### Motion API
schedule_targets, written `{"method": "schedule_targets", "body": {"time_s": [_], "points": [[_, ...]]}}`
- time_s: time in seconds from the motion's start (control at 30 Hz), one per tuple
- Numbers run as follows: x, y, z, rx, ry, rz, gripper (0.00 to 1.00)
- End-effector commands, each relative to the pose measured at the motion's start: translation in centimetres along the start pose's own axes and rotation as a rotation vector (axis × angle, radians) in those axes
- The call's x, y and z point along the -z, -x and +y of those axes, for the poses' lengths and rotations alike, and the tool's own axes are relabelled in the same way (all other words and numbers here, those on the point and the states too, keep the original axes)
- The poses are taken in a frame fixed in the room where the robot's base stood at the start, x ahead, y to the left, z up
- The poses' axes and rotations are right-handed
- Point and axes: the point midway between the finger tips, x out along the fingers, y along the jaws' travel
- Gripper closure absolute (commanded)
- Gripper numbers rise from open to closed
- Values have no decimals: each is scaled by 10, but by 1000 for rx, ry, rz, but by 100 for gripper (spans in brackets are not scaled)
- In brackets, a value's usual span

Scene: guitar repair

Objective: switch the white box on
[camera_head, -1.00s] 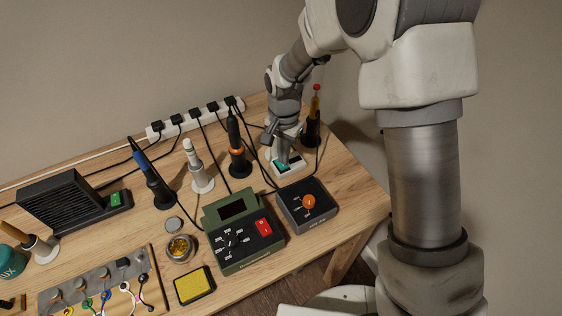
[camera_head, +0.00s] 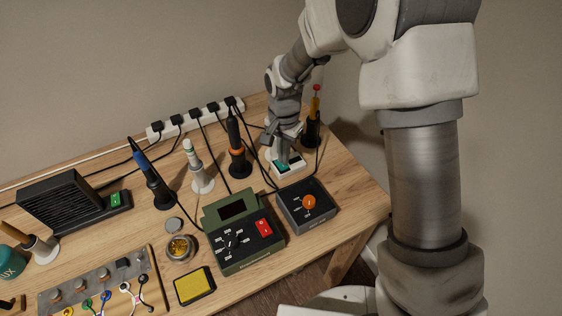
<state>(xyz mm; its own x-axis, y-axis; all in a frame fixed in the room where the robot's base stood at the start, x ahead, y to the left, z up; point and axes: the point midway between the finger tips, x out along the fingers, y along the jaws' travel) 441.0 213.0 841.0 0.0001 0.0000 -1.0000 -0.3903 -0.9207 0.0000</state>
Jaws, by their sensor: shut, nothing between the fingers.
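The white box (camera_head: 292,172) is small and sits at the right back of the wooden bench. It has a green part on its top. My gripper (camera_head: 283,163) is shut and empty. It points down over the box's top, with its fingertips at or just above the green part. I cannot tell whether they touch it. The gripper hides part of the box's top and back, and the switch position cannot be read.
A grey box with an orange knob (camera_head: 308,203) stands just in front. A green station with a red switch (camera_head: 242,235) is to its left. Black cables run close around the white box.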

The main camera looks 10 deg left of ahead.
Motion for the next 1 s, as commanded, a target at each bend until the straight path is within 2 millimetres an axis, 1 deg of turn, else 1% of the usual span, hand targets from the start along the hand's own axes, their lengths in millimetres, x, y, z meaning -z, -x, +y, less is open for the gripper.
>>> {"method": "schedule_targets", "body": {"time_s": [0.57,1.0], "points": [[0,0,0,0,0,0,100],[0,-7,0,0,0,0,100]]}}
